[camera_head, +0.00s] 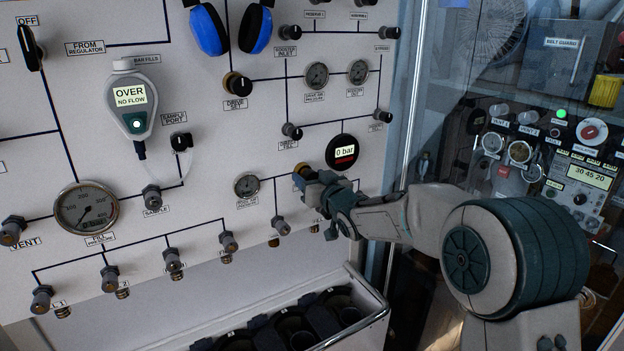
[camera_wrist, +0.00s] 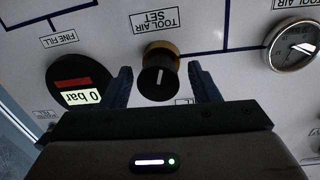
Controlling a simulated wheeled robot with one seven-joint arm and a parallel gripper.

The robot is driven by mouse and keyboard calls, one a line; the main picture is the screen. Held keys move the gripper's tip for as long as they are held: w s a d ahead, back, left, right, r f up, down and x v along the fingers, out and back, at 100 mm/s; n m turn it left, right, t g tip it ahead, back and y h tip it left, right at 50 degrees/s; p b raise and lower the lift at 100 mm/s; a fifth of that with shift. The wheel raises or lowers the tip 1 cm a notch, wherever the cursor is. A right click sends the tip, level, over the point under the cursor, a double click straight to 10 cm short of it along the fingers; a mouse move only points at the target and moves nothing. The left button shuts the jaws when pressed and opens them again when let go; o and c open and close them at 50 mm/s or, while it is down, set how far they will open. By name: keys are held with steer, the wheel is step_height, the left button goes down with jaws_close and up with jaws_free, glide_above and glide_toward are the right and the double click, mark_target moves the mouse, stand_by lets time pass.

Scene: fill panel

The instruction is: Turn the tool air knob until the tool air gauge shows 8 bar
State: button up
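The tool air knob (camera_wrist: 158,78) is black with a white line and a gold collar, beside the label "TOOL AIR SET". In the head view, only part of it (camera_head: 299,171) shows behind my gripper (camera_head: 318,187). In the wrist view, my gripper (camera_wrist: 160,84) is open, with one finger on each side of the knob. Gaps show between fingers and knob. A round dial gauge (camera_head: 247,184) sits left of the knob; it also shows in the wrist view (camera_wrist: 293,45). Its label looks like tool air pressure, but its reading is too small to tell.
A digital display (camera_head: 344,151) reading 0 bar sits close to my gripper; it also shows in the wrist view (camera_wrist: 79,84). Fittings (camera_head: 281,225) stick out below the knob. A bin rack (camera_head: 372,321) stands below the panel. A glass pane (camera_head: 455,105) is to the right.

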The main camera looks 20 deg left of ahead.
steer(key=b+v, duration=0.3)
steer(key=v, duration=1)
steer(key=shift+s+d, duration=0.3)
steer(key=shift+o, duration=0.3)
stand_by(1.8)
